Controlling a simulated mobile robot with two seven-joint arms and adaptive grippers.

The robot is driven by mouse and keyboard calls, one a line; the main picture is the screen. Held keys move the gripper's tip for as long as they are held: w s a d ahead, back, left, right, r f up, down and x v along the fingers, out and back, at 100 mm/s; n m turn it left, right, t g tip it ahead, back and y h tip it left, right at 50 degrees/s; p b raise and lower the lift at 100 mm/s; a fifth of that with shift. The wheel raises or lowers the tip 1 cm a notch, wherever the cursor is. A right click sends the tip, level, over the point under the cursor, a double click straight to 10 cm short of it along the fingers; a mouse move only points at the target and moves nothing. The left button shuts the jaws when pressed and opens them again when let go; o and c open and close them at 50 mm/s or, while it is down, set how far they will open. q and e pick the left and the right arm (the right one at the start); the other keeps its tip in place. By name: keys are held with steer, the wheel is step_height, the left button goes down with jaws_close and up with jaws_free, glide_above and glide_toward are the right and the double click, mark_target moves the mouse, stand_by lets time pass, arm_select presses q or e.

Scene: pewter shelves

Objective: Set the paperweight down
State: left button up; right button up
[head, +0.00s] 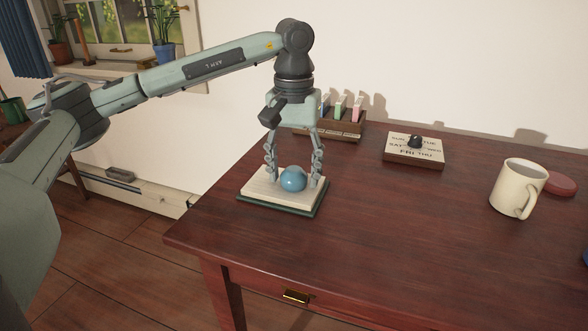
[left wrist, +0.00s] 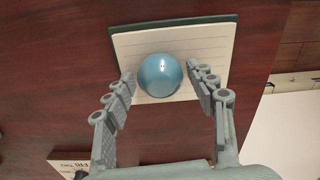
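The paperweight is a glossy blue ball (head: 293,179) resting on a cream lined notepad (head: 258,188) with a dark green backing, near the table's left corner. My left gripper (head: 294,183) points down over the pad, one finger on each side of the ball. It is open, with a small gap between each finger and the ball. In the left wrist view the ball (left wrist: 160,75) sits on the pad (left wrist: 128,45), just beyond and between the fingertips (left wrist: 160,73). My right gripper is in neither view.
The dark red wooden table (head: 400,240) has a small sorter (head: 338,130) with coloured items behind the pad. A day-dial block (head: 413,151), a cream mug (head: 518,188) and a round reddish object (head: 560,184) stand to the right. The table's front middle is clear.

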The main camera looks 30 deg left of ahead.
mark_target(294, 168)
arm_select(q)
steer(key=shift+o, duration=0.5)
steer(key=shift+r, duration=0.3)
step_height(294, 168, up, 12)
steer(key=p, duration=0.2)
steer(key=shift+f, duration=0.15)
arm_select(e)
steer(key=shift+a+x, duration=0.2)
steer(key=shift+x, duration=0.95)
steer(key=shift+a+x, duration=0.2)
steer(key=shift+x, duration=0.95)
